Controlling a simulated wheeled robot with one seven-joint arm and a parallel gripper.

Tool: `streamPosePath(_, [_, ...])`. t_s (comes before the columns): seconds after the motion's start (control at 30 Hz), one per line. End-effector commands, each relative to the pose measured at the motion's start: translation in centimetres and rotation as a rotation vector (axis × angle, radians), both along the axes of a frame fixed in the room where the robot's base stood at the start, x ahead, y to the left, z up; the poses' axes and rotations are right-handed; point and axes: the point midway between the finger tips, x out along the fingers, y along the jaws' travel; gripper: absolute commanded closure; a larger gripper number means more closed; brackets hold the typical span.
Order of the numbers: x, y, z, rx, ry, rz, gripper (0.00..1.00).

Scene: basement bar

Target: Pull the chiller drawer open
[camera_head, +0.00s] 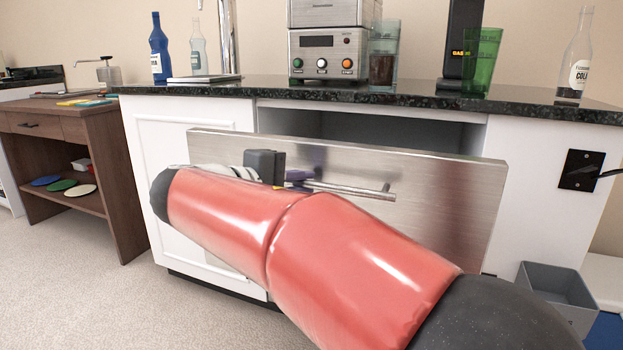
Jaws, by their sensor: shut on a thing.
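The chiller drawer (450,190) has a brushed steel front and stands out from the white cabinet, with a dark gap behind its top edge. A horizontal bar handle (350,190) runs across its front. My gripper (290,178) is at the left part of the bar, shut on it. My red arm crosses in front and hides the lower part of the drawer front and most of the handle's left end. The inside of the drawer is mostly hidden.
A dark stone counter (420,97) above carries a steel machine (327,55), a green glass (481,62) and bottles. A wooden side table (120,140) stands at left. A grey bin (560,290) stands on the floor at right. Carpet at left is clear.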

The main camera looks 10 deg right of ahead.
Motion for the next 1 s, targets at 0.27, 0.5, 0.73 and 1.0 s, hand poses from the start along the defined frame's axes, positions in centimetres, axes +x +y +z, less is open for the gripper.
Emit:
streamPosePath(0.27, [-1.30,0.67,-0.12,0.000,0.003,-0.002,1.00])
streamPosePath(0.5, [-1.39,0.70,-0.10,0.000,0.003,-0.003,1.00])
streamPosePath(0.73, [-1.37,0.70,-0.09,0.000,0.002,-0.003,0.75])
streamPosePath(1.0, [-1.35,0.71,-0.02,0.001,0.001,-0.001,0.66])
